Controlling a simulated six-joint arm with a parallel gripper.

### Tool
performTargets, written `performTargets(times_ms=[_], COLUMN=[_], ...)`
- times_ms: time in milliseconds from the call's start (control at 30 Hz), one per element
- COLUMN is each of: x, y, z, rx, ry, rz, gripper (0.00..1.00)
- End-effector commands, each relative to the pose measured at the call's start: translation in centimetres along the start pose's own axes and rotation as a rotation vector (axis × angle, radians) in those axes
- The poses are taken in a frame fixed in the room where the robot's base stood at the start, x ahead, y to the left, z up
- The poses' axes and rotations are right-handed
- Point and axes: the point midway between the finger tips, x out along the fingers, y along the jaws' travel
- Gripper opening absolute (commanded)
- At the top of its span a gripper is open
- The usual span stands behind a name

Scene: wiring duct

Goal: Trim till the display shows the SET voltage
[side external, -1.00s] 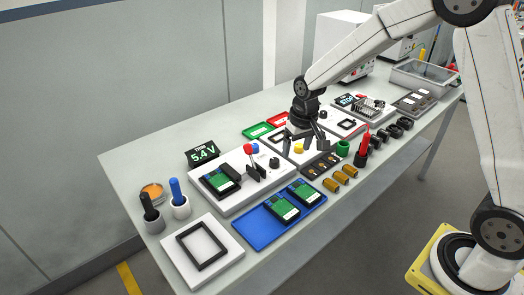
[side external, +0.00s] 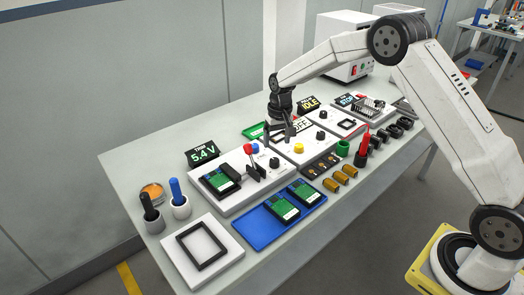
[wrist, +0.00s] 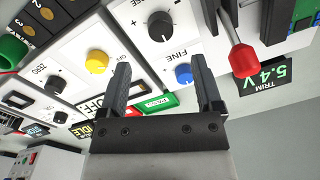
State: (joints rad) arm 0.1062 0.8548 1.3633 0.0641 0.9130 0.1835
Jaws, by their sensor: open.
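The display (side external: 202,153) reads "TRIM 5.4 V" at the back of the white trim unit; it also shows in the wrist view (wrist: 265,76). No SET value is readable on it. In the wrist view, a black knob (wrist: 161,27) with plus and minus marks and a blue knob (wrist: 184,73) labelled FINE are on the unit's panel. A red-tipped lever (wrist: 243,60) stands beside them. My gripper (wrist: 160,70) is open and empty, its fingers on either side of the view of the FINE label. In the side view my gripper (side external: 283,138) hangs above the panels, right of the red lever.
A yellow knob (side external: 299,148) is on the neighbouring panel, with OFF and IDLE displays behind. A green board (side external: 218,178) sits on the trim unit. A blue tray (side external: 262,232) with boards, brass cylinders (side external: 340,178) and a white plate (side external: 181,262) are in front.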

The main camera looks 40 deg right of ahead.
Motion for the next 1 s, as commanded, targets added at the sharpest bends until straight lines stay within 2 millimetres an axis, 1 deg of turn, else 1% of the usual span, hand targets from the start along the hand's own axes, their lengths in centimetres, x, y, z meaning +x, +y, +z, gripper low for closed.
performTargets(times_ms=[267, 500, 633, 800, 1000], x=[2.2, 5.2, 6.5, 7.5, 7.6], y=[0.0, 0.0, 0.0, 0.0, 0.0], z=[0.1, 0.1, 0.1, 0.1, 0.0], rx=[-0.001, -0.001, -0.001, -0.001, -0.001], ry=[-0.002, -0.003, -0.001, -0.001, 0.001], rz=[0.0, 0.001, 0.0, 0.0, 0.0], gripper=[0.84, 0.84, 0.84, 0.84, 0.84])
